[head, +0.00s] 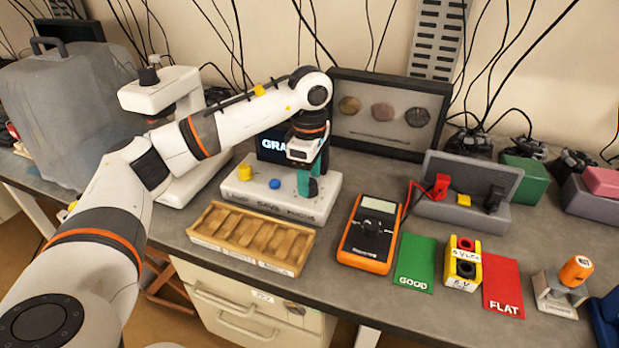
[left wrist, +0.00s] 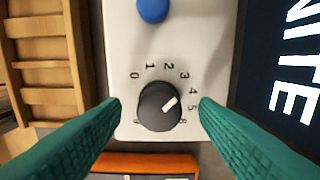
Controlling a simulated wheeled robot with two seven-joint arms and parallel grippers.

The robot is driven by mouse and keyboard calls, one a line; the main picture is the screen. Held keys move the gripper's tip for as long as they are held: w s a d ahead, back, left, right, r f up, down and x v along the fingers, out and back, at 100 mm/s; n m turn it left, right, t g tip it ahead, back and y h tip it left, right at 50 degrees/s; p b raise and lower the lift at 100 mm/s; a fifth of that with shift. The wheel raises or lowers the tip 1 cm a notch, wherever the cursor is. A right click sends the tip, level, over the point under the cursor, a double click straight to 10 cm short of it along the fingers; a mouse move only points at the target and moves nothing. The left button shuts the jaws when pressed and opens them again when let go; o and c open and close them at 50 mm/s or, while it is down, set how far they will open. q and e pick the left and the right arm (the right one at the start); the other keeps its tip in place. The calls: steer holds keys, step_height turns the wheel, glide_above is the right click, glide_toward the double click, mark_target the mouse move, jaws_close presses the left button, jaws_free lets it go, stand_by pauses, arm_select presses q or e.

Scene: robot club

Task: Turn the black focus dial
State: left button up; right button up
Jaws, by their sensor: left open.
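The black focus dial (left wrist: 160,106) sits on the white control box (head: 240,190), inside a printed scale starting at 0. Its white pointer mark points up and right, roughly between 3 and 4, in the left wrist view. My left gripper (head: 308,183) points down over the right end of the box. Its teal fingers (left wrist: 158,115) are open, one on each side of the dial, with a visible gap on both sides in the wrist view. In the head view the fingers largely hide the dial. My right gripper is not in view.
The box also carries a yellow knob (head: 244,172) and a blue button (head: 274,184). A dark screen (head: 270,146) stands behind it. A wooden tray (head: 250,236) lies in front, and an orange multimeter (head: 369,233) lies to the right. A framed rock display (head: 385,112) stands behind.

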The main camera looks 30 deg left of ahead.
arm_select(q)
step_height(320, 180, up, 11)
stand_by(0.3)
stand_by(0.4)
